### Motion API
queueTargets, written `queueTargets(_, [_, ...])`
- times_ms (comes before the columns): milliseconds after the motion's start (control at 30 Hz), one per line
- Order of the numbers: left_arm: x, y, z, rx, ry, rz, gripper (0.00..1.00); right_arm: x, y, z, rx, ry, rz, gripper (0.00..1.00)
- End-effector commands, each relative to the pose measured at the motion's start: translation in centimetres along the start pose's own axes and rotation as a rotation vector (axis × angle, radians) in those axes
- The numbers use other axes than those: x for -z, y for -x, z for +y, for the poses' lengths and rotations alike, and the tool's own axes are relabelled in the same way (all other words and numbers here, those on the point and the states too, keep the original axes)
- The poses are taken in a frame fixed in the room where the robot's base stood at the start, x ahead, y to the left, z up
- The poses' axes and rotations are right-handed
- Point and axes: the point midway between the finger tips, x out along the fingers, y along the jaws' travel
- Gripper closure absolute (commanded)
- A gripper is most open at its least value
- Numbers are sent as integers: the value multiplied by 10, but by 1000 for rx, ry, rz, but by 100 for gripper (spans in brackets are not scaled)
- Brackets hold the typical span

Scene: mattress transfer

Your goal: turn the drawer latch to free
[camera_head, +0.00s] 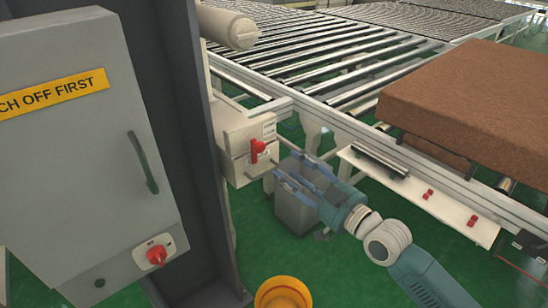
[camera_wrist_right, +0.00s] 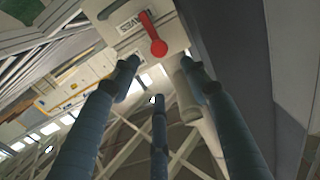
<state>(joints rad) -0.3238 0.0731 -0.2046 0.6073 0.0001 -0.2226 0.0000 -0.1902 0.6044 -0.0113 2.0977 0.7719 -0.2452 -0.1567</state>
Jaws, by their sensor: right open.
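The red drawer latch (camera_head: 257,149) sits on the front of a cream drawer box (camera_head: 232,138), beside the dark post. It also shows in the right wrist view (camera_wrist_right: 153,38), as a red lever with a round end, next to a label. My right gripper (camera_head: 280,166) is at the box front, close to the latch, with its fingers pointing at it. In the right wrist view its fingers (camera_wrist_right: 160,78) are spread and empty, with the latch beyond the tips. I cannot tell whether a finger touches it. My left gripper is out of view.
A grey cabinet (camera_head: 80,170) with a handle and red switch (camera_head: 156,255) stands at left, beside a dark post (camera_head: 165,100). A roller conveyor (camera_head: 320,65) and brown mattress (camera_head: 480,95) are behind. A grey bin (camera_head: 297,215) and orange bucket (camera_head: 283,291) are on the green floor.

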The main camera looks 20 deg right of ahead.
Motion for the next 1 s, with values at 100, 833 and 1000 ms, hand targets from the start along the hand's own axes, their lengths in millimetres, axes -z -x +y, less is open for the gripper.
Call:
queueTargets(100, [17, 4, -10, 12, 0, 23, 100, 4, -9, -1, 3, 0, 5, 54])
queueTargets(833, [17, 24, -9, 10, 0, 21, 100, 2, -107, -1, 2, 1, 3, 54])
queueTargets(1000, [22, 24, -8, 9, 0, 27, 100, 2, -107, -1, 2, 2, 3, 54])
